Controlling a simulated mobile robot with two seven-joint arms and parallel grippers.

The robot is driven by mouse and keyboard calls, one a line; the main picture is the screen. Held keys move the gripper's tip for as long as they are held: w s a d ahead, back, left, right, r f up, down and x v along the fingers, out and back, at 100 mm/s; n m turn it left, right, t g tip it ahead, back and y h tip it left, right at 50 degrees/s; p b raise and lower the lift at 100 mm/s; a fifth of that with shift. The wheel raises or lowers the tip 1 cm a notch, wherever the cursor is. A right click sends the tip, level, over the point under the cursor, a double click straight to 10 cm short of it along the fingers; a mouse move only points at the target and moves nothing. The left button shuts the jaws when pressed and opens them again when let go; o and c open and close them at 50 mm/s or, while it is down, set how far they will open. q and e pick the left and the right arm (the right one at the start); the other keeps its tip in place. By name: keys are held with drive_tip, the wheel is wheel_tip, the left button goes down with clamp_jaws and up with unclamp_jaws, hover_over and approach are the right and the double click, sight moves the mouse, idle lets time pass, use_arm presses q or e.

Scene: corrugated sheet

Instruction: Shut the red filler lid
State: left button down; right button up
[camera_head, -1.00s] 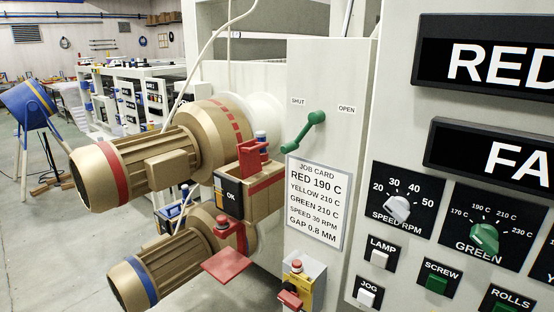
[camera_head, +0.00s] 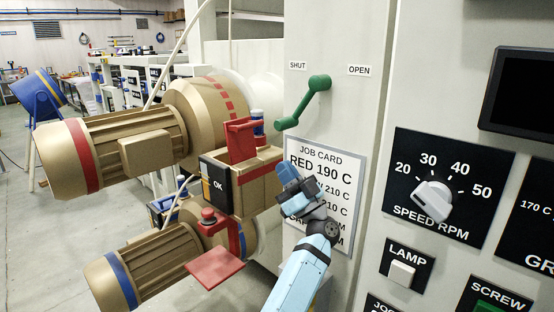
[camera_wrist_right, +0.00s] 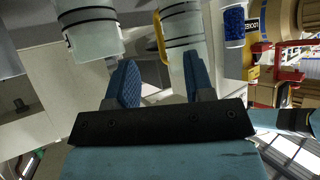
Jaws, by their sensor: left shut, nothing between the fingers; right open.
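In the head view an upright red plate-and-bracket part (camera_head: 240,140) stands on the gold box of the upper red-banded motor unit, beside a blue-capped fitting (camera_head: 258,120). A flat red plate (camera_head: 215,266) sticks out lower down, below a red knob (camera_head: 209,216). I cannot tell for sure which red part is the filler lid. My left gripper (camera_head: 288,184) is shut and empty, in front of the job card, right of the gold box and apart from the red parts. My right gripper (camera_wrist_right: 160,85) is open and shows only in the wrist view.
A green lever (camera_head: 306,100) sits between the SHUT and OPEN labels above the job card (camera_head: 318,155). A control panel with a speed knob (camera_head: 432,198) is at right. Gold motors (camera_head: 110,150) fill the left. Pale cylinders (camera_wrist_right: 88,30) are close to my right fingers.

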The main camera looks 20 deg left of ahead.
sight(247, 140)
use_arm(q)
drive_tip(key=a+f+p+x, duration=0.1)
drive_tip(key=a+x, duration=0.1)
drive_tip(key=x, duration=0.9)
drive_tip(key=shift+w+a+f+p, duration=0.15)
drive_tip(key=shift+f+p, duration=0.1)
drive_tip(key=shift+p, duration=0.15)
use_arm(e)
drive_tip(key=shift+s+r, duration=0.4)
drive_tip(key=shift+s, duration=0.2)
drive_tip(key=shift+d+r, duration=0.1)
